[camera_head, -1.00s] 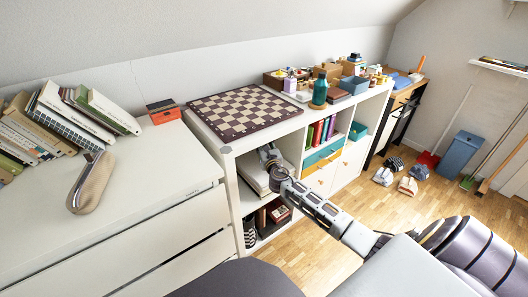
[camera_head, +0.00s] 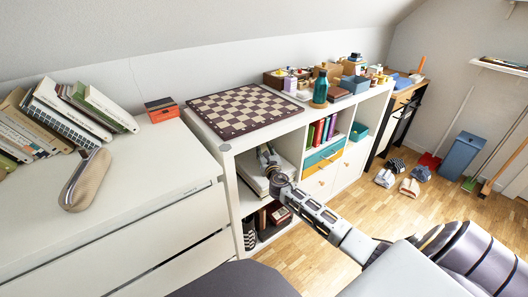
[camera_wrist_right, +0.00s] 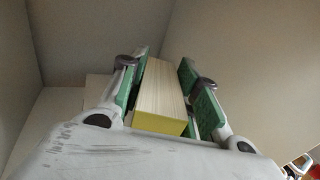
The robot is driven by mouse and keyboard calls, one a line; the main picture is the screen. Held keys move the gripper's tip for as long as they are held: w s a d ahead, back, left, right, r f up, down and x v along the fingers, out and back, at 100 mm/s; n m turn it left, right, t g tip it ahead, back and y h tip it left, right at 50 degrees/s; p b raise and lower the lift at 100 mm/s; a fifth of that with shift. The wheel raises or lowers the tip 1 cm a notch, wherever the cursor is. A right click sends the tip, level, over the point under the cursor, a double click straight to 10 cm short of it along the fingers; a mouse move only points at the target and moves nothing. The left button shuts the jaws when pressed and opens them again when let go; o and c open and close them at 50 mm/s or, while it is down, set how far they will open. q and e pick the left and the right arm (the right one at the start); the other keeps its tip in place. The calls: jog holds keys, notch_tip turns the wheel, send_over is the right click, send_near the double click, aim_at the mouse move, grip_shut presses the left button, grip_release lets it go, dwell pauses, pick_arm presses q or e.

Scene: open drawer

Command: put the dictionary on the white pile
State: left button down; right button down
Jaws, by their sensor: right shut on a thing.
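The dictionary (camera_wrist_right: 160,95) shows in the right wrist view as a thick block of pale page edges with a yellow end. It is between the green-padded fingers of my right gripper (camera_wrist_right: 165,80), which is shut on it. In the head view, this gripper (camera_head: 268,155) reaches into the upper left cubby of the white shelf. The white pile (camera_head: 250,175) lies in that cubby, beside and partly behind my arm. The dictionary cannot be made out in the head view, and its contact with the pile cannot be told. My left gripper is not in view.
The cubby walls (camera_wrist_right: 225,45) stand close around the gripper. A chessboard (camera_head: 243,108) lies on the shelf top above.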

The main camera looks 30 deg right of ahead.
jog(key=c, duration=1.1)
grip_release()
jog(key=shift+f, duration=0.1)
jog(key=shift+o, duration=0.2)
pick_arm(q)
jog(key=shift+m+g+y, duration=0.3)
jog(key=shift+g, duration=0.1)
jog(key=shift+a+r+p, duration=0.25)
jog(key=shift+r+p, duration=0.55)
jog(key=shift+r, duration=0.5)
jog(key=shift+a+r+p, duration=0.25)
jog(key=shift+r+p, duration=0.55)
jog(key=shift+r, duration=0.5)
pick_arm(e)
jog(key=v, duration=1.2)
